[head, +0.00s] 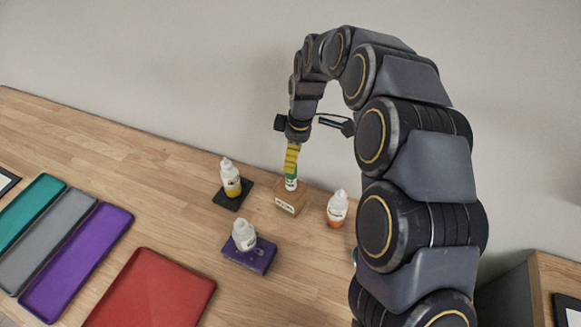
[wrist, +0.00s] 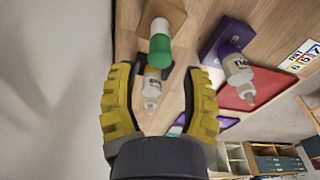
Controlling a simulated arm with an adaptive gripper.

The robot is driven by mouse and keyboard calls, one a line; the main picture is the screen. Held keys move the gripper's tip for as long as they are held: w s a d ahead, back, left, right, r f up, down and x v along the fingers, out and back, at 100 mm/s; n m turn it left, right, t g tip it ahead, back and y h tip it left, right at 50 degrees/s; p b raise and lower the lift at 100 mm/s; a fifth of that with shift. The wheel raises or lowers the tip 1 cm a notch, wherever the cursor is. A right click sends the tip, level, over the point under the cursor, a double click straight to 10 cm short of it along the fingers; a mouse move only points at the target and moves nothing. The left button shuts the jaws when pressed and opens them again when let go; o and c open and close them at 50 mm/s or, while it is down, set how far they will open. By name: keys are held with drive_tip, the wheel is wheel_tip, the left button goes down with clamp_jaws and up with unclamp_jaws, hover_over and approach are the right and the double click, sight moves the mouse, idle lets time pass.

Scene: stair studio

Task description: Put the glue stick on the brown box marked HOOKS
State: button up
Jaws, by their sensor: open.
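The glue stick (head: 291,184), white with a green end, stands upright on the brown box (head: 285,207), which has a white label too small to read surely. In the wrist view the glue stick (wrist: 160,43) has its green end toward me and the brown box (wrist: 172,10) behind it. My gripper (head: 290,173) points down right above it. In the wrist view my gripper (wrist: 157,68) has its yellow fingers spread apart, with the green end at or just beyond the tips; I see no finger contact.
A yellow-based bottle (head: 231,179) stands on a black box (head: 229,202) to the left. A white bottle (head: 244,236) stands on a purple box (head: 247,261) in front. An orange-based bottle (head: 337,209) stands close right. Red (head: 150,290) and purple (head: 77,262) trays lie front left.

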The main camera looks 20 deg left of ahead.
drive_tip(key=r, duration=0.6)
drive_tip(key=shift+w+d, duration=0.1)
drive_tip(key=shift+d, duration=0.3)
drive_tip(key=s+d+r+m, duration=0.4)
drive_tip(key=s+d, duration=0.1)
drive_tip(key=d, duration=0.2)
drive_tip(key=s+d+r+m, duration=0.35)
drive_tip(key=s+d, duration=0.25)
drive_tip(key=d, duration=0.2)
drive_tip(key=s+d+m, duration=0.5)
drive_tip(key=s+m, duration=0.1)
drive_tip(key=s, duration=0.3)
drive_tip(key=s+d+f+m+g+h, duration=0.1)
drive_tip(key=s+d+m, duration=0.5)
drive_tip(key=s, duration=0.3)
drive_tip(key=shift+d+f+g, duration=0.15)
drive_tip(key=shift+f+g, duration=0.05)
drive_tip(key=shift+g, duration=0.1)
drive_tip(key=shift+s, duration=0.1)
